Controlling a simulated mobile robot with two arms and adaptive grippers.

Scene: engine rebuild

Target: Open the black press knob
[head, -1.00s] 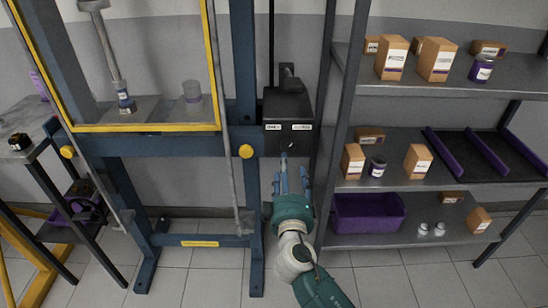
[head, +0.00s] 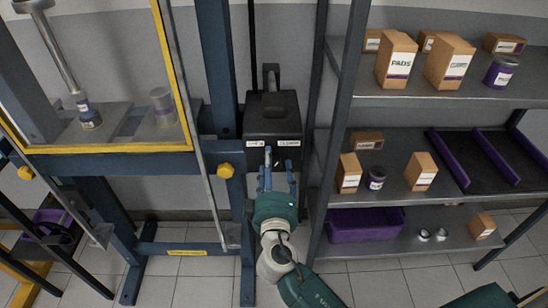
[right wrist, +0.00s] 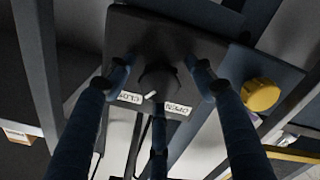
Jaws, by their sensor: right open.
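The black press knob (right wrist: 160,82) is a dark round knob on the face of a black control box (head: 272,112). In the right wrist view it sits between two white labels, one reading "OPEN" and one partly hidden that seems to read "CLOSE". In the head view the knob is not clear behind my fingers. My right gripper (head: 278,160) is open, with its blue fingers pointing at the box's lower front. In the right wrist view its fingers (right wrist: 161,88) are spread around the knob; I cannot tell whether they touch it. My left gripper is not in view.
The blue press frame (head: 222,80) with a yellow-edged guard stands left of the box, with a yellow knob (head: 226,171) on it. A grey shelf post (head: 322,170) stands close on the right. Shelves there hold cartons, jars and a purple bin (head: 365,226).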

